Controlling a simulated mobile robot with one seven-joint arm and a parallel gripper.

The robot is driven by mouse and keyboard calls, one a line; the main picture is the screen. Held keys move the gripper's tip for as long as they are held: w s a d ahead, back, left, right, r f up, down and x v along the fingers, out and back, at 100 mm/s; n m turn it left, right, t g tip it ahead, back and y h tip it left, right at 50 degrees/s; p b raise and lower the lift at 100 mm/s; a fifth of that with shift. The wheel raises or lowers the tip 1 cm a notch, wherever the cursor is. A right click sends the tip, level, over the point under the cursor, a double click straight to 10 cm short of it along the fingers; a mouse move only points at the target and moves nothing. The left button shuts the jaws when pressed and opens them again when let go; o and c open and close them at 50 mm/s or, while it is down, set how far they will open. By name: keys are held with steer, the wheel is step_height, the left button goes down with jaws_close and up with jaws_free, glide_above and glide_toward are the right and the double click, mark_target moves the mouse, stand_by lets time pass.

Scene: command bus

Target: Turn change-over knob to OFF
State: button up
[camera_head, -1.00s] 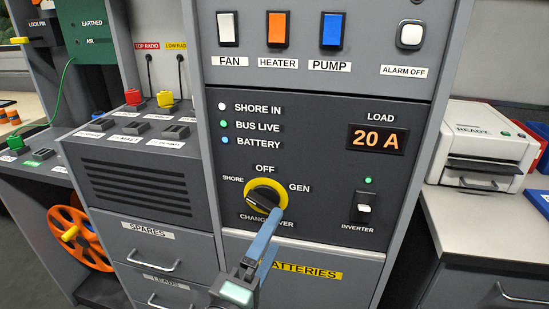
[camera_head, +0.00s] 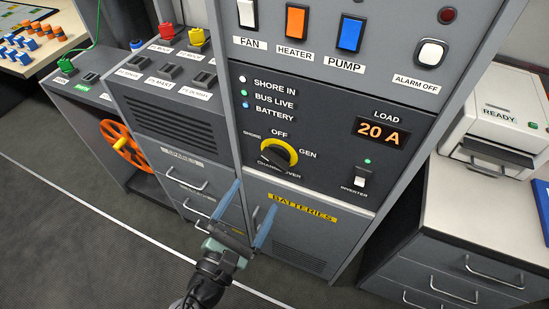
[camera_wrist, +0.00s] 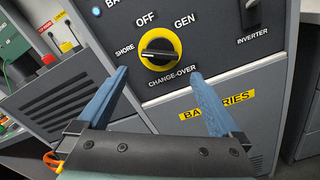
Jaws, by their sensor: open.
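The change-over knob (camera_head: 279,153) is a black handle on a yellow disc in the dark panel, with SHORE at its left, OFF above and GEN at its upper right. In the wrist view the knob (camera_wrist: 158,48) shows its handle lying roughly level, with a pale line along it and one end towards SHORE. Which end is the pointer is hard to tell. My gripper (camera_head: 256,195) is open and empty, below and in front of the knob, apart from it. In the wrist view its blue fingers (camera_wrist: 159,73) stand either side below the knob.
The inverter switch (camera_head: 361,176) is right of the knob, under the 20 A load display (camera_head: 382,134). The batteries door (camera_head: 302,250) is below. Drawers (camera_head: 188,178) and an orange reel (camera_head: 122,147) stand left. A counter with a printer (camera_head: 496,125) is at right.

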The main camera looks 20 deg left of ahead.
mark_target(274, 163)
steer(key=w, duration=1)
steer(key=shift+w+d, duration=0.2)
steer(key=shift+w, duration=0.05)
steer(key=c, duration=1.1)
steer(key=shift+o, duration=0.2)
